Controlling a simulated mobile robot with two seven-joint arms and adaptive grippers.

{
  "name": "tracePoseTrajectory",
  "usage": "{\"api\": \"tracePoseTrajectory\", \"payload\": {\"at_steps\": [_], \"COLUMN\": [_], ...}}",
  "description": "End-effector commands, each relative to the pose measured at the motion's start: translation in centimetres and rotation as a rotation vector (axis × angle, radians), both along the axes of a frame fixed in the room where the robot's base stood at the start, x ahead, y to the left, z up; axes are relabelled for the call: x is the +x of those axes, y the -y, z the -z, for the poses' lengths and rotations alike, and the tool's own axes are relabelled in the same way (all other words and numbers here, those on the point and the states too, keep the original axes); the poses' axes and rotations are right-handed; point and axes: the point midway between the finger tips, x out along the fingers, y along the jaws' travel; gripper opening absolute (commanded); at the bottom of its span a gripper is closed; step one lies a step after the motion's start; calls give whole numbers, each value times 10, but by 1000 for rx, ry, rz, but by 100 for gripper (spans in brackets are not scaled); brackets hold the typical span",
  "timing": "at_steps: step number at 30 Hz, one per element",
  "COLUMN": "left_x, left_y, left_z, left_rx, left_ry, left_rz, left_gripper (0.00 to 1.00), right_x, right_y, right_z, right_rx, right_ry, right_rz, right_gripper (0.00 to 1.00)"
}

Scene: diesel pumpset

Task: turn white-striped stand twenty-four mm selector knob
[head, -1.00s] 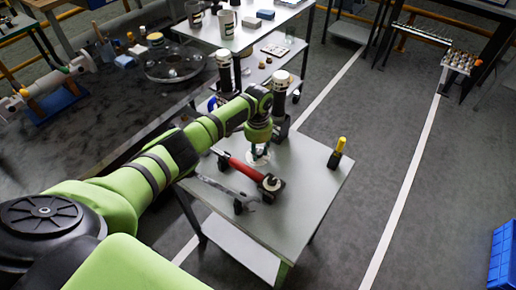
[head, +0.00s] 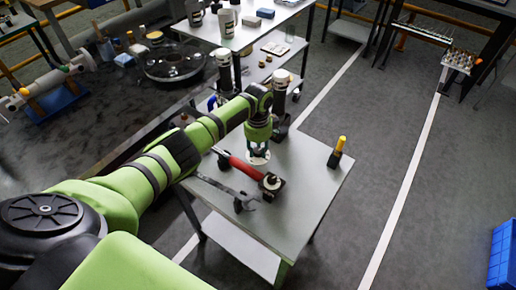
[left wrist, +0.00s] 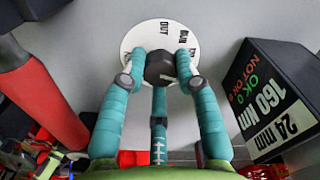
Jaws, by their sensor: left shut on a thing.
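The selector knob (left wrist: 160,68) is a dark faceted knob with a small light mark on its near side. It stands on a round white dial (left wrist: 152,30) printed with black words, among them OUT and what looks like RUN. My left gripper (left wrist: 157,74) has teal fingers that close around the knob from both sides, with a third finger at the near side. In the head view my left gripper (head: 258,150) points down at the dial on the small grey table (head: 310,175), and the knob is mostly hidden by the fingers. My right gripper is not in view.
A black block (left wrist: 275,100) labelled 24 mm and 160 Nm stands right of the dial. A red-handled tool (head: 243,168) and a wrench (head: 226,188) lie at the table's near left. A yellow-topped black item (head: 337,153) stands near the right edge.

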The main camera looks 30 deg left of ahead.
Motion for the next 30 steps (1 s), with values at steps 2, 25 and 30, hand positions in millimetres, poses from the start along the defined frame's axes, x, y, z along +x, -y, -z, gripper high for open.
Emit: {"api": "tracePoseTrajectory", "payload": {"at_steps": [2, 25, 30], "left_x": [-3, -1, 0], "left_y": [1, 0, 0], "left_z": [3, 1, -6], "left_rx": [0, -1, -1], "left_ry": [-9, -4, 0], "left_rz": [11, 18, 18], "left_gripper": [0, 56, 56], "right_x": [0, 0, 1], "right_y": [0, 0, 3], "right_z": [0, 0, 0], "right_rx": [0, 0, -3], "right_ry": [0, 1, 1], "right_rz": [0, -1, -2], "right_gripper": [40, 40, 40]}}
